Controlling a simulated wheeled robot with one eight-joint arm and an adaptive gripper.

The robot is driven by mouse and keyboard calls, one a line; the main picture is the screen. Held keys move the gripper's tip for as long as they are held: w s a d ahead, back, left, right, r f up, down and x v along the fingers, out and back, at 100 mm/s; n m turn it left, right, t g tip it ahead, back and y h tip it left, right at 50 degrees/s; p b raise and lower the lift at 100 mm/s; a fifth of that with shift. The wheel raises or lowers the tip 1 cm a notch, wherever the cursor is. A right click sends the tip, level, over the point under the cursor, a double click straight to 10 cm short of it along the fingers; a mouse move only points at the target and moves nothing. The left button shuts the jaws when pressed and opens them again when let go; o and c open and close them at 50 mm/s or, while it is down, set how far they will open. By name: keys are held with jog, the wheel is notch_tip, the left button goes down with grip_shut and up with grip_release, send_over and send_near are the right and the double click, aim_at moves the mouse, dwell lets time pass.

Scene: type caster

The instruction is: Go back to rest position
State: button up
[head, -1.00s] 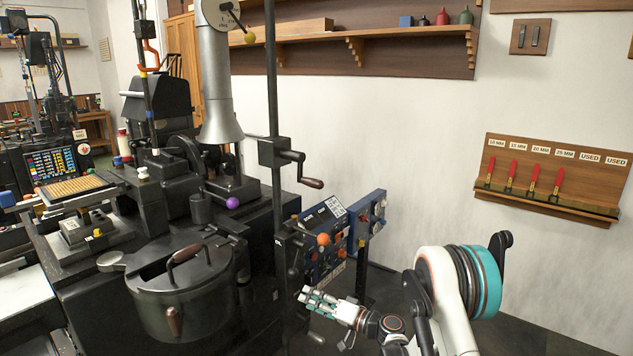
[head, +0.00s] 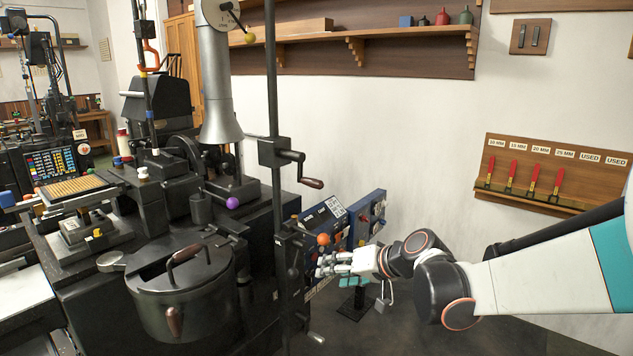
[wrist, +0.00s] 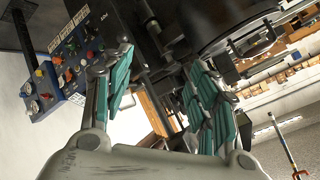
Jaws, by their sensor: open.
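My gripper (head: 335,264) is in front of the control panel at the lower middle of the head view, pointing left. In the wrist view my gripper (wrist: 160,95) shows its teal-padded fingers spread apart with nothing between them. The control panel (head: 326,228) has an orange knob (head: 323,239) and sits right of the black post. It also appears at the upper left of the wrist view (wrist: 62,68). The gripper partly hides the panel's lower part. I cannot tell whether the fingers touch the panel.
The black caster machine with its lidded pot (head: 185,300) fills the left. A vertical black post (head: 275,200) with a crank handle (head: 311,183) stands close left of my gripper. A wall rack (head: 550,172) holds several red-handled tools at right.

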jog(key=s+d+h, duration=0.4)
jog(key=s+d, duration=0.3)
jog(key=s, duration=0.7)
jog(key=s+d+r+h, duration=0.1)
jog(key=s+d+h, duration=0.3)
jog(key=s+d, duration=0.4)
jog(key=s, duration=0.7)
jog(key=shift+r, duration=0.2)
